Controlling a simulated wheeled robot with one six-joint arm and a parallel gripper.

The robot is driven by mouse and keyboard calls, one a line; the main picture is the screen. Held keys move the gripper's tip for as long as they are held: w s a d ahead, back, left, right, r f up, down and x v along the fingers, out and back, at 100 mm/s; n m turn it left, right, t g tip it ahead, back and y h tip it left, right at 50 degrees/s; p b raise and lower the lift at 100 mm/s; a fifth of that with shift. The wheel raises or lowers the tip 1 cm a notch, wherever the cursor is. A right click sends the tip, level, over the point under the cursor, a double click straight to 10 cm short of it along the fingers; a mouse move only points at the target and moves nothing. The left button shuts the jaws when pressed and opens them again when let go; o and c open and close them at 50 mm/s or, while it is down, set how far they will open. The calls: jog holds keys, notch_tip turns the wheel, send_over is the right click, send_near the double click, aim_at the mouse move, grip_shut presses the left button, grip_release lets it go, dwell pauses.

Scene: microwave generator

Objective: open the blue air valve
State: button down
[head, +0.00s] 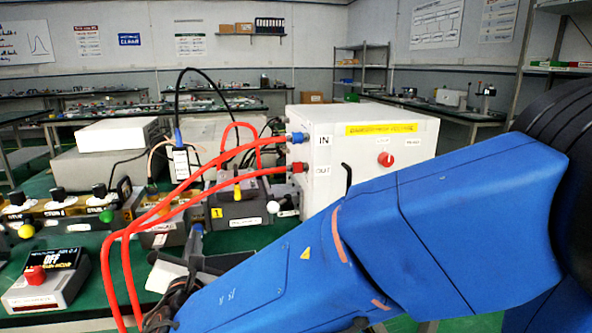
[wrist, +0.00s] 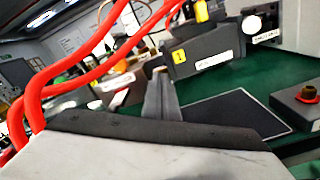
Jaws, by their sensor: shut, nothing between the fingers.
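A blue fitting (head: 296,138) sits at the IN port on the left side of the white box (head: 362,150), where a red hose joins it. A second, smaller blue part (head: 178,137) tops a black-and-white connector farther left. I cannot tell for certain which is the blue air valve; neither shows clearly in the wrist view. My gripper (head: 197,230) is low in front of the grey block marked 1 (head: 245,208), apart from both blue parts. In the wrist view its fingers (wrist: 160,75) are together and empty, pointing toward that block (wrist: 203,53).
Red hoses (head: 128,285) arch up along my gripper's left side. A device reading OFF with a red button (head: 36,275) stands at the front left. A row of black-knobbed units (head: 60,208) lies behind it. A dark mat (wrist: 225,115) lies right of my fingers.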

aim_at(200, 229)
jog(key=shift+s+d+f, duration=0.15)
jog(key=shift+d+f, duration=0.55)
jog(key=shift+d, duration=0.2)
jog(key=shift+x, duration=3.5)
jog(key=shift+s+f, duration=0.1)
jog(key=shift+s+a+r, duration=0.1)
jog(key=shift+a+r, duration=0.25)
jog(key=shift+a, duration=0.15)
jog(key=shift+r, duration=0.15)
jog(key=shift+d+r, duration=0.15)
jog(key=shift+r, duration=0.05)
jog(key=shift+v, duration=3)
